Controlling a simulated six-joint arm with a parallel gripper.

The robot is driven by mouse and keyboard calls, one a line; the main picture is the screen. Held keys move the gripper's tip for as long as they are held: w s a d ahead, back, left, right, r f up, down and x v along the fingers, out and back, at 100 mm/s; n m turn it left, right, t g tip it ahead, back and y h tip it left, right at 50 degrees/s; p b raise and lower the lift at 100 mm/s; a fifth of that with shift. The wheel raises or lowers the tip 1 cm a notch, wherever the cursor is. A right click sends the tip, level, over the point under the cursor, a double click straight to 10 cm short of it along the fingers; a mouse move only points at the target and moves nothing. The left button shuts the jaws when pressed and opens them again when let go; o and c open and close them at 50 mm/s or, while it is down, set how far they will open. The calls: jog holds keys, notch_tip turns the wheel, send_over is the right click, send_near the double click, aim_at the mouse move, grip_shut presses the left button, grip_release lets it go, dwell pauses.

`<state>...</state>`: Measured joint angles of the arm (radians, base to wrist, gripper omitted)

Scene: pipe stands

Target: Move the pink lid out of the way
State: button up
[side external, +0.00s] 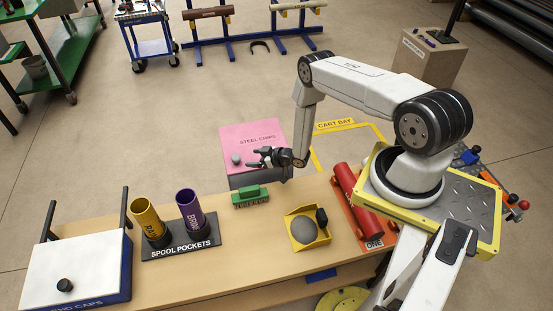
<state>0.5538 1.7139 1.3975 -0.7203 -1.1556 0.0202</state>
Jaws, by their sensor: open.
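The pink lid (255,135) lies on a grey box on the floor just behind the bench. It reads "STEEL CHIPS" and has a small round grey knob (236,159) near its front left. My gripper (254,158) is open, its dark fingers pointing left toward the knob. A small gap shows between the fingertips and the knob, and nothing is held. My gripper and wrist hide the lid's front right part. I cannot tell how high the fingers are above the lid.
A green brush (251,196) lies on the bench (185,277) in front of the box. A yellow tray (325,235) with a grey ball, a red cylinder (357,200) and spool pockets (181,246) stand nearby. Bare floor (150,135) lies left of the box; the marked cart bay (345,136) is right.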

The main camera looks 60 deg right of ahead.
aim_at(239, 158)
jog(key=shift+x, duration=3.25)
grip_shut()
